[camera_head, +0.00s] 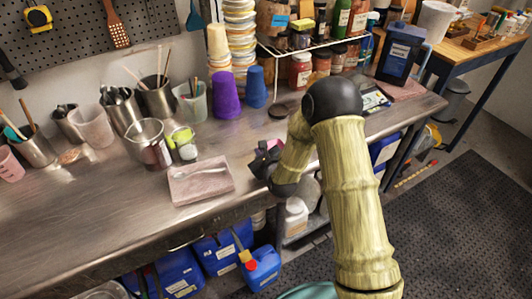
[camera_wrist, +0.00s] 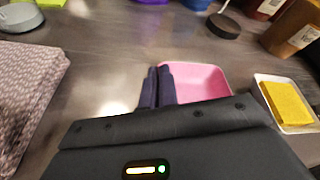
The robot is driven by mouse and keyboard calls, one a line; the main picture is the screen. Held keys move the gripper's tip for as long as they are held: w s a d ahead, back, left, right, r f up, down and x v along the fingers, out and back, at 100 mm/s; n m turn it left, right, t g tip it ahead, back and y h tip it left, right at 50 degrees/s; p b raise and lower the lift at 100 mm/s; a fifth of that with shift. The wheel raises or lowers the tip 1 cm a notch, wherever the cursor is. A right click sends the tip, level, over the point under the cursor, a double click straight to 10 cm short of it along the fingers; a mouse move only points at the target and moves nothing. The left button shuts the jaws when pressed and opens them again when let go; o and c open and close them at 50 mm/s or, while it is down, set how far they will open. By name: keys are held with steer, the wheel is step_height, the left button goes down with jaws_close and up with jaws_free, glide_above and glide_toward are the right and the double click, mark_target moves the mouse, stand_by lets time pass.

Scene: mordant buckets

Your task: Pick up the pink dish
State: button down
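The pink dish (camera_wrist: 203,83) is a shallow, smooth-walled dish just ahead of my wrist in the wrist view. My gripper's two dark fingers (camera_wrist: 157,84) are close together at its left edge, one on each side of the rim, and look closed on that wall. My palm hides the near part of the dish. In the head view only a small pink patch of the dish (camera_head: 275,144) shows beside my gripper (camera_head: 262,158), over the front part of the steel bench. I cannot tell whether the dish touches the bench.
A yellow sponge on a white dish (camera_wrist: 288,104) lies close to the right. A patterned slab (camera_head: 200,181) with a spoon lies to the left. A black round lid (camera_head: 278,111), a purple cup (camera_head: 226,95) and a blue cup (camera_head: 256,87) stand behind. The bench's front edge is near.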

steer(key=r, duration=0.4)
steer(key=r+b, duration=0.1)
steer(key=r, duration=0.3)
steer(key=shift+d+r, duration=0.2)
steer(key=shift+r, duration=0.15)
steer(key=shift+a+r, duration=0.1)
steer(key=shift+r, duration=0.5)
